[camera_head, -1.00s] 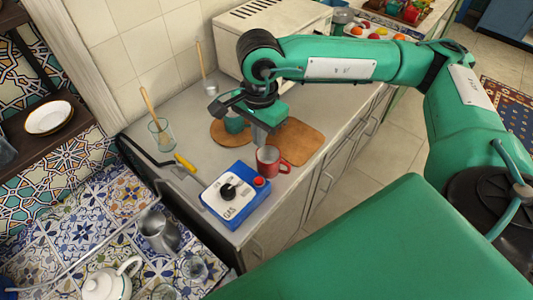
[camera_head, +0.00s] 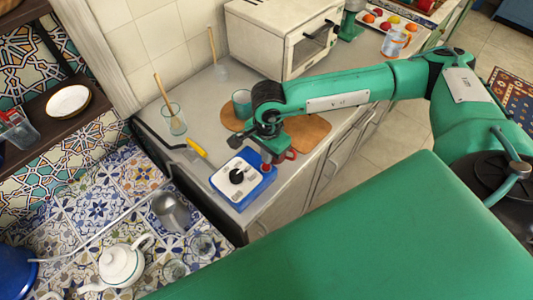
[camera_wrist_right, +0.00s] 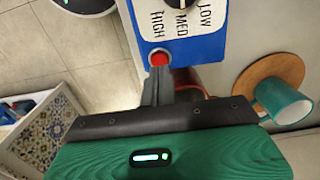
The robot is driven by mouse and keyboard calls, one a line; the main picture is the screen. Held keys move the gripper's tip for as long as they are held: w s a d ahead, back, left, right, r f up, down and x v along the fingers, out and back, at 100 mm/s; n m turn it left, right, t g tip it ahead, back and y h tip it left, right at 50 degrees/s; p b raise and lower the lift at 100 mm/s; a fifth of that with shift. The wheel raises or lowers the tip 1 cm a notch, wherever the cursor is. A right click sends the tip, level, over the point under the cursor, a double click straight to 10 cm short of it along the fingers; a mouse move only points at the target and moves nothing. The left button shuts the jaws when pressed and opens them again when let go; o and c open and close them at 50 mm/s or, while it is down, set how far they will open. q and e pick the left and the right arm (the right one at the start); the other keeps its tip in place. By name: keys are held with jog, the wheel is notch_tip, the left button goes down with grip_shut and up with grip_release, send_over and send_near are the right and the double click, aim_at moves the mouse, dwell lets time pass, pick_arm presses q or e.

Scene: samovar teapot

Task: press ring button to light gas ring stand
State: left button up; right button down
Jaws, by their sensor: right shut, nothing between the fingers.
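The blue gas control box (camera_head: 232,197) with a white top and black knob (camera_head: 237,176) sits at the counter's front edge. Its red round button shows in the right wrist view (camera_wrist_right: 158,58), beside the dial marked HIGH, MED and LOW. I cannot make out a gas ring stand. My left gripper is not in view.
A red mug (camera_head: 290,154) stands close behind the right gripper. A teal cup (camera_head: 242,104) and wooden boards (camera_head: 306,131) are further back. A white teapot (camera_head: 120,263) is lower left.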

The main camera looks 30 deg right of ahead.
aim_at(266, 167)
jog(key=shift+f, duration=1.05)
jog(key=shift+f, duration=0.1)
